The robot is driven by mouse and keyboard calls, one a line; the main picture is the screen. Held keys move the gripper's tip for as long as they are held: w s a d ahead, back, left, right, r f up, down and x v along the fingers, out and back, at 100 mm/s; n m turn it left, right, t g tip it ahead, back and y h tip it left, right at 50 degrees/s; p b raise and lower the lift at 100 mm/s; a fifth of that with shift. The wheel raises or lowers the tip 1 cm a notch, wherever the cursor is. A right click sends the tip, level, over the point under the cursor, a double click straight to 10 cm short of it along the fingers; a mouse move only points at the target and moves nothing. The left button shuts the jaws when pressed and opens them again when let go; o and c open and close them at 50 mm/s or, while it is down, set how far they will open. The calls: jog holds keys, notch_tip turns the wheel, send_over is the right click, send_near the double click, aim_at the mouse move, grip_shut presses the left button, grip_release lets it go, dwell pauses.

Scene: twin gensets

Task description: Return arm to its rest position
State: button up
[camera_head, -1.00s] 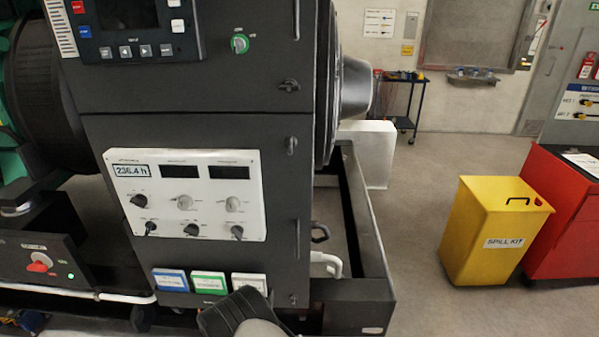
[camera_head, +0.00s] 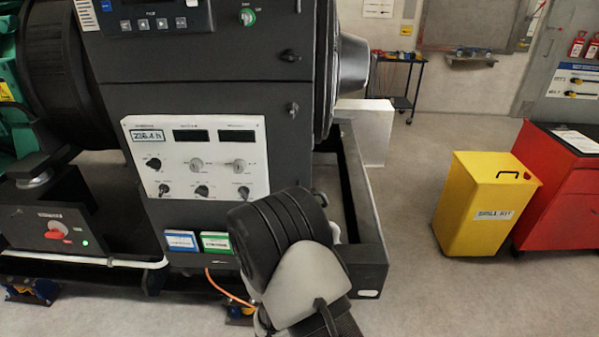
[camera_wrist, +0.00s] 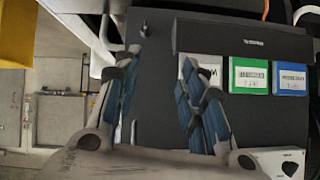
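My arm (camera_head: 295,255) rises from the bottom of the head view, in front of the lower right part of the dark genset cabinet (camera_head: 215,92). Its dark, ribbed joint and pale grey link show there; the gripper itself cannot be made out. In the wrist view my gripper (camera_wrist: 160,58) has its two blue-padded fingers spread apart with nothing between them. Beyond them is the dark cabinet face with white, green (camera_wrist: 249,75) and blue (camera_wrist: 290,78) label plates, upside down in this view. The gap between fingers and cabinet cannot be judged.
A white control panel (camera_head: 222,168) with knobs and switches is on the cabinet, close to my arm. The dark base frame (camera_head: 372,255) extends right of it. A yellow spill kit bin (camera_head: 470,225) and red cabinet (camera_head: 565,195) stand right. Floor between is clear.

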jog(key=s+d+r+g+y, duration=0.1)
jog(key=s+d+r, duration=0.15)
jog(key=r, duration=0.55)
jog(key=s+d+r+n+g, duration=0.1)
jog(key=s+d+r, duration=0.15)
jog(key=r, duration=0.55)
jog(key=s+d+r+g+y, duration=0.1)
jog(key=s+d+r, duration=0.15)
jog(key=r, duration=0.55)
jog(key=s+d+r+g, duration=0.1)
jog(key=s+d+r, duration=0.1)
jog(key=s+d, duration=0.2)
jog(key=s+d+r+g+h, duration=0.1)
jog(key=s+d+r, duration=0.2)
jog(key=s, duration=0.7)
jog(key=s+d+r+g+h, duration=0.1)
jog(key=s+d+r, duration=0.2)
jog(key=s, duration=0.4)
jog(key=shift+s+d+n, duration=0.4)
jog(key=shift+d, duration=0.45)
jog(key=shift+c, duration=0.4)
